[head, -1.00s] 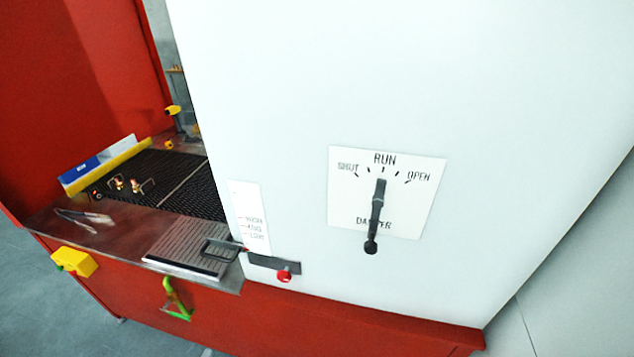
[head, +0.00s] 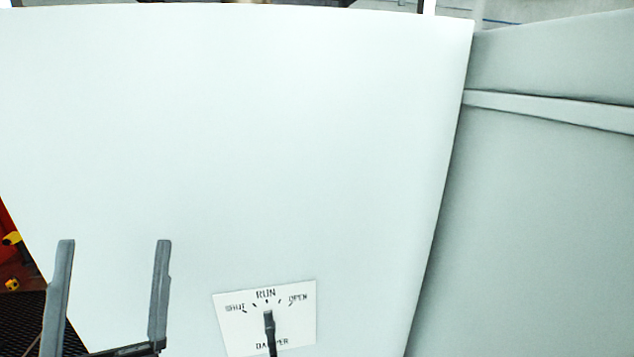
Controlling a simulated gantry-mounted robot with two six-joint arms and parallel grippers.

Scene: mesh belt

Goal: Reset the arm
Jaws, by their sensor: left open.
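My left gripper (head: 110,300) is at the lower left of the head view, its two grey fingers pointing up and spread wide apart. It is open, with nothing between the fingers. It is in front of the white panel and to the left of the damper plate (head: 236,311). The plate reads SHUT, RUN, OPEN and DAMPER. Its dark lever (head: 269,325) points up at RUN; its lower end is cut off by the frame's bottom edge. My right gripper is not in view.
The large white cabinet face (head: 270,140) fills most of the view. A grey wall with a ledge (head: 540,108) is on the right. Dark mesh belt (head: 20,320), a yellow part (head: 12,239) and red housing show at the lower left edge.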

